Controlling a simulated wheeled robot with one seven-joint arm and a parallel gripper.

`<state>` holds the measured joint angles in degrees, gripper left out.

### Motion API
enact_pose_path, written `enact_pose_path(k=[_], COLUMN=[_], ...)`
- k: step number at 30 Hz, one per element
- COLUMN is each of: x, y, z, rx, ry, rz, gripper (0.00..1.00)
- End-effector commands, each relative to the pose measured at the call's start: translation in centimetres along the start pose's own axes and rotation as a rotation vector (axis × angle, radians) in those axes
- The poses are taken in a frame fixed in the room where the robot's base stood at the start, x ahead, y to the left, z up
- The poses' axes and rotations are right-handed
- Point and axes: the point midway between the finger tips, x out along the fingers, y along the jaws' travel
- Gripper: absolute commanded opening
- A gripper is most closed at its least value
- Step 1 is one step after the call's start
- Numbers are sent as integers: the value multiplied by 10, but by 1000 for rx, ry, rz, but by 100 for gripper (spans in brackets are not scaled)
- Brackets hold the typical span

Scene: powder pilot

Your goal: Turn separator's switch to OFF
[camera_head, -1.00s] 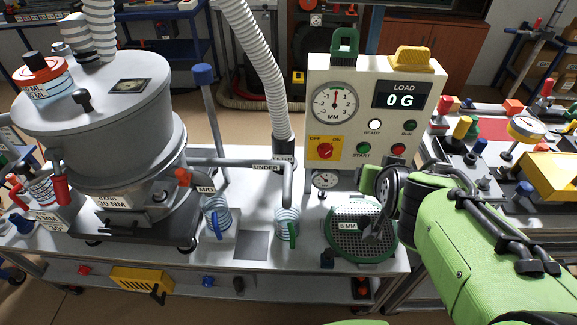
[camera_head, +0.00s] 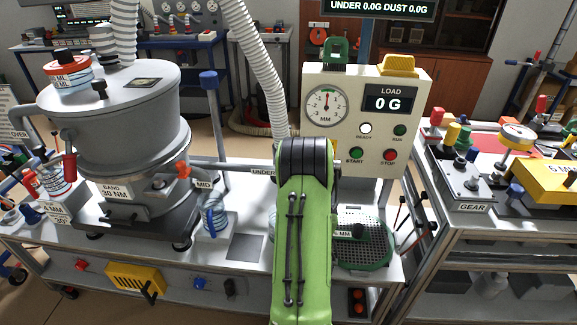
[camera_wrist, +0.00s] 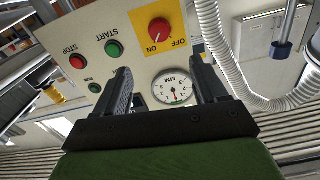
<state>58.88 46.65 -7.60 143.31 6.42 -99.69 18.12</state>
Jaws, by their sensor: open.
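The separator's switch is a red round knob (camera_wrist: 160,30) on a yellow plate (camera_wrist: 177,44) marked ON and OFF, at the top of the wrist view, where it appears upside down. I cannot tell surely which mark the knob points to. My gripper (camera_wrist: 160,68) is open and empty; its two dark fingers point towards the white control panel (camera_wrist: 140,55), with the knob beyond the fingertips and apart from them. In the head view, my green arm stands before the panel (camera_head: 354,82) and hides the switch and my gripper.
The panel also carries a round dial (camera_head: 326,104), a LOAD display (camera_head: 389,98), a green START button (camera_head: 356,154) and a red STOP button (camera_head: 390,155). A ribbed hose (camera_head: 255,70) runs left of the panel. A green-rimmed sieve (camera_head: 375,262) lies on the table, right of my arm.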

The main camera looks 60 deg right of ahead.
Motion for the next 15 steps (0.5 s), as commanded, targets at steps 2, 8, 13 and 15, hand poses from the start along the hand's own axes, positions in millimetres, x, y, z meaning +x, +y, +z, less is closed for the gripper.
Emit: enact_pose_path(k=[2,8,13,15], x=[5,47,90,107], y=[1,-1,-2,-2], z=[-1,-3,-4,-5], rx=[0,-1,-3,-5], ry=[7,9,5,5], rz=[0,-3,-3,-4], gripper=[72,72,72,72])
